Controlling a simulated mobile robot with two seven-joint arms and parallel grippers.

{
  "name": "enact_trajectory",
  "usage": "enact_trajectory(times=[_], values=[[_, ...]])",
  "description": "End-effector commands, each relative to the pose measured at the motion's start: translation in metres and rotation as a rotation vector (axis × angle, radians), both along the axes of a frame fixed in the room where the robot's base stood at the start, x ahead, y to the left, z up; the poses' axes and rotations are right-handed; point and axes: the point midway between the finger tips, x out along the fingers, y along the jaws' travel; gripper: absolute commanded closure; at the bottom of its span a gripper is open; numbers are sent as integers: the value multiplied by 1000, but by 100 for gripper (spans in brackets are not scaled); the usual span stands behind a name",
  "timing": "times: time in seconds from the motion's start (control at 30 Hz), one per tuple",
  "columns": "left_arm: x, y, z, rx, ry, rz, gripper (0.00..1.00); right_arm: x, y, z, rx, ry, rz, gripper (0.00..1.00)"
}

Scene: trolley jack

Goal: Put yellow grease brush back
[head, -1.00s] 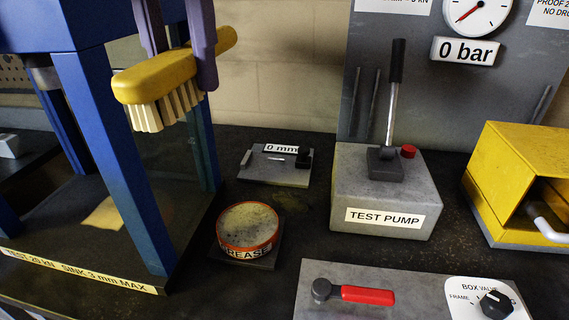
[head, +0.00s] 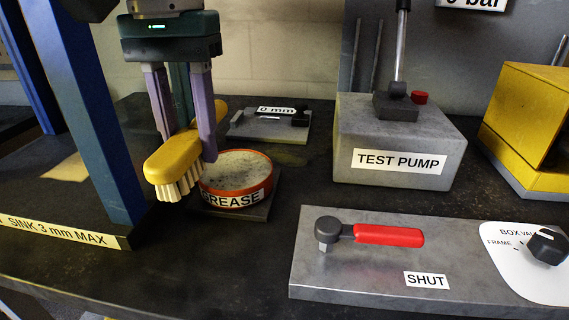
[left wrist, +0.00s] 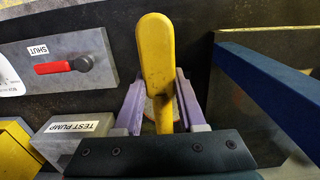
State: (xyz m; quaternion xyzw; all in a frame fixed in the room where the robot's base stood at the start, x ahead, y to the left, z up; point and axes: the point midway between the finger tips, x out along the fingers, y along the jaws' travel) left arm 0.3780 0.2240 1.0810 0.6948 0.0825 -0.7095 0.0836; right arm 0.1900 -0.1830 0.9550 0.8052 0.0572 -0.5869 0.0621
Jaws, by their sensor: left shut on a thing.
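The yellow grease brush (head: 175,159) is held level with its pale bristles pointing down. My left gripper (head: 186,139) comes down from above with its purple fingers shut on the brush, one on each side of the handle. In the left wrist view the yellow brush (left wrist: 156,60) stands between the two fingers (left wrist: 155,100). The round orange grease tin (head: 238,178) sits just behind and right of the brush's bristle end, which overlaps its left edge in view. I cannot tell whether the bristles touch the tin. My right gripper is out of view.
The blue frame post (head: 92,110) stands close on the left. A grey test pump (head: 390,140) and a yellow box (head: 525,120) are to the right. A grey valve plate (head: 350,270) with a red lever (head: 388,235) lies in front. A small 0 mm gauge block (head: 270,128) sits behind.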

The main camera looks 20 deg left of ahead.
Motion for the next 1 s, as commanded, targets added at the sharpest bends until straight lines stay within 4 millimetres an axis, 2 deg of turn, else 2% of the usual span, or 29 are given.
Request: enact_trajectory(times=[0.03,0.1,0.2,0.37,0.6,1.0], values=[[-1,0,-17,1,4,1,100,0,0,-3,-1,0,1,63],[-1,0,-34,1,3,0,100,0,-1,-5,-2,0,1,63],[-1,0,-51,1,2,0,100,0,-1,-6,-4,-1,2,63],[0,0,-64,0,-1,0,100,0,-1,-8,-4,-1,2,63],[0,0,-100,1,1,0,100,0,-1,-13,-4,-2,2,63],[0,0,-106,0,-1,-1,100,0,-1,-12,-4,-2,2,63]])
